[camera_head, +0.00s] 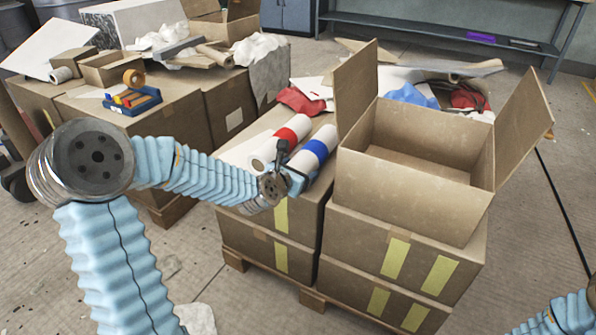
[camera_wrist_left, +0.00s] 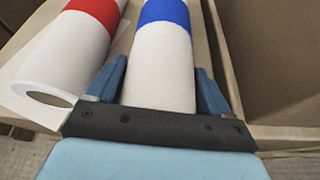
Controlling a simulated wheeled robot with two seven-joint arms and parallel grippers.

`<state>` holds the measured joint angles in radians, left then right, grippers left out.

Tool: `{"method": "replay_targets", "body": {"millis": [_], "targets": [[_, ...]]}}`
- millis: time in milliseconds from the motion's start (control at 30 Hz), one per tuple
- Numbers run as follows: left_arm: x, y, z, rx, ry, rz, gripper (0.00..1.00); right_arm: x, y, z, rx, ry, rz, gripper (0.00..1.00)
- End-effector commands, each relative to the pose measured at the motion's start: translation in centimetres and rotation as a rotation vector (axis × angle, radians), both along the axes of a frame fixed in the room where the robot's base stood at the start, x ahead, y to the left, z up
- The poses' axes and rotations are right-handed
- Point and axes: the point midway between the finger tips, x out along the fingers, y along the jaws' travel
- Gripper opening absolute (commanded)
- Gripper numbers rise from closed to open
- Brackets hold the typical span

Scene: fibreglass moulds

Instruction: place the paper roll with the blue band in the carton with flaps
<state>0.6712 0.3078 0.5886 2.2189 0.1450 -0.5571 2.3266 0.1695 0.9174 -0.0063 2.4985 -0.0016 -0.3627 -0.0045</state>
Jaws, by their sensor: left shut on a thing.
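The paper roll with the blue band (camera_head: 319,149) lies on a closed carton, left of the carton with flaps. My left gripper (camera_head: 289,172) is shut on this roll near its close end. In the left wrist view the blue fingers of the gripper (camera_wrist_left: 160,88) stand on both sides of the white part of the roll (camera_wrist_left: 160,70), below its blue band. The carton with flaps (camera_head: 405,190) stands open on other cartons, and the visible part of its inside looks empty. Its flaps stand up at the left and right. My right gripper is not in view.
A paper roll with a red band (camera_head: 281,143) lies close on the left of the blue-banded one. Red and blue cloths (camera_head: 410,95) lie behind the open carton. A tape dispenser (camera_head: 132,96) stands on cartons at the left. The raised left flap (camera_head: 356,85) is close to the rolls.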

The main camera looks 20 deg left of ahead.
Motion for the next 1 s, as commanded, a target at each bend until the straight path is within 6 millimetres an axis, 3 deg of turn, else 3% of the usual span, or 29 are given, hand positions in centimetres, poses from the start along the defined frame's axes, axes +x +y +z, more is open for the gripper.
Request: {"method": "replay_targets", "body": {"millis": [167, 200, 300, 667, 1000], "targets": [[0.0, 0.0, -0.1, 0.001, -0.003, 0.000, 0.30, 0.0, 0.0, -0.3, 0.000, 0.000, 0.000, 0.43], [0.0, 0.0, -0.2, 0.000, 0.000, 0.000, 0.83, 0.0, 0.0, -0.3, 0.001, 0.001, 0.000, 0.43], [0.0, 0.0, -0.1, 0.000, 0.000, 0.000, 0.98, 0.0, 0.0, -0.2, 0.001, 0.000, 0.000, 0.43], [-0.6, 0.1, 0.4, 0.001, -0.001, 0.000, 1.00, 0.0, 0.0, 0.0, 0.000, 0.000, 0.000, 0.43], [-7.4, 0.2, 3.5, 0.007, -0.002, 0.001, 1.00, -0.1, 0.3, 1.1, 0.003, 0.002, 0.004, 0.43]]}}
